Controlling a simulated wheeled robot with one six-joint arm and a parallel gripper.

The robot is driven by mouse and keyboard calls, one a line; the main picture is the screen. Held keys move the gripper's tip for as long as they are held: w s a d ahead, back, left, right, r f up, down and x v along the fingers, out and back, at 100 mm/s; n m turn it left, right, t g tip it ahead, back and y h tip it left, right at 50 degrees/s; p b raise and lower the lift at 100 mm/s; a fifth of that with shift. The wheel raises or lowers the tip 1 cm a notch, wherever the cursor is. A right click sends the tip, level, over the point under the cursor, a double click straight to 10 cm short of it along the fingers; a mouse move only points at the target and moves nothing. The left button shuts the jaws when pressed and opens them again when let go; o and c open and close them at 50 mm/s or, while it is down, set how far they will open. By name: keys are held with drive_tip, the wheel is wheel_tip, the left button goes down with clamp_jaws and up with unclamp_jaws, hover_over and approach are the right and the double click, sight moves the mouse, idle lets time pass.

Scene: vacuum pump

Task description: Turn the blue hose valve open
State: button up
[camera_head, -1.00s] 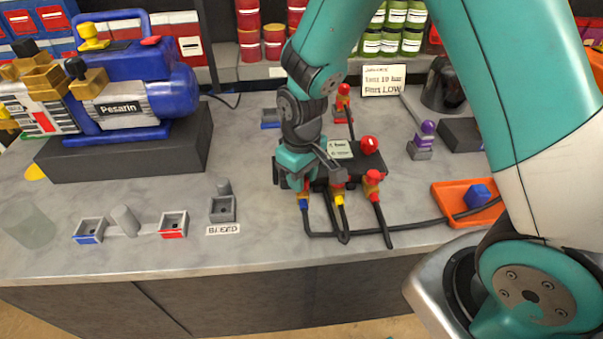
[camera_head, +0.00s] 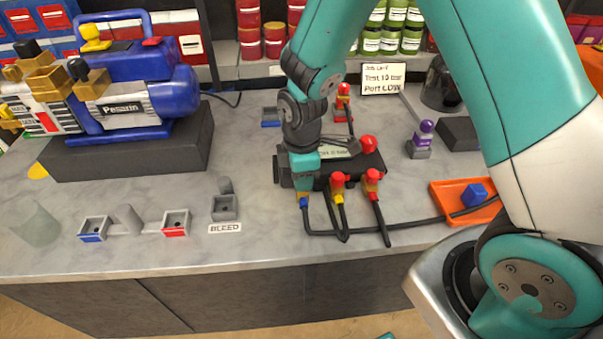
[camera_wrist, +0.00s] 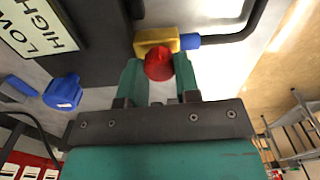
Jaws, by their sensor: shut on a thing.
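The blue hose valve has a brass body (camera_wrist: 152,36) with a red handle (camera_wrist: 159,64) in the wrist view. A blue collar (camera_wrist: 189,42) joins it to a black hose; the collar also shows in the head view (camera_head: 304,202). My gripper (camera_wrist: 158,73) is shut on the red handle, with one teal finger on each side. In the head view my gripper (camera_head: 302,186) hides the handle and most of the valve body. The yellow hose valve (camera_head: 338,181) and the red hose valve (camera_head: 372,178) stand to its right, with red handles.
The dark manifold box (camera_head: 360,163) sits behind the valves. A blue knob (camera_wrist: 62,92) and a LOW/HIGH label (camera_wrist: 40,25) show beside it. An orange tray (camera_head: 444,190) holds a blue block on the right.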

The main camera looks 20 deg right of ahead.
drive_tip(key=shift+n, duration=0.8)
drive_tip(key=o, duration=0.9)
drive_tip(key=shift+o, duration=0.2)
wheel_tip(320, 180, up, 18)
drive_tip(key=shift+f, duration=0.25)
